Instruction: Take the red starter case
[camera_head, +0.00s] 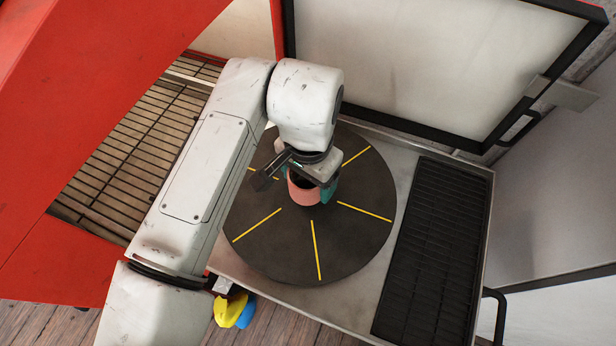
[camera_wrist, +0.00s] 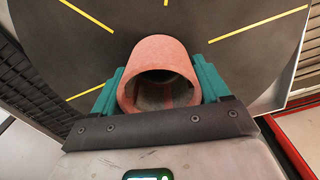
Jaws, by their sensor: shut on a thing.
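The red starter case (camera_head: 303,191) is a short, hollow, salmon-red cylinder near the middle of the round dark turntable (camera_head: 270,240) with yellow lines. In the wrist view the case (camera_wrist: 158,52) shows its open end and hollow inside. My gripper (camera_head: 314,188) is over the turntable with its teal fingers on either side of the case. The wrist view shows the gripper (camera_wrist: 160,88) shut on the case, one finger at each side. I cannot tell whether the case still touches the turntable.
The turntable sits on a metal bench with a black ribbed mat (camera_head: 432,250) at right. A framed pale panel (camera_head: 400,60) stands behind. A red cabinet (camera_head: 90,90) with a slatted rack (camera_head: 130,150) is at left. Yellow and blue objects (camera_head: 232,310) lie below the bench edge.

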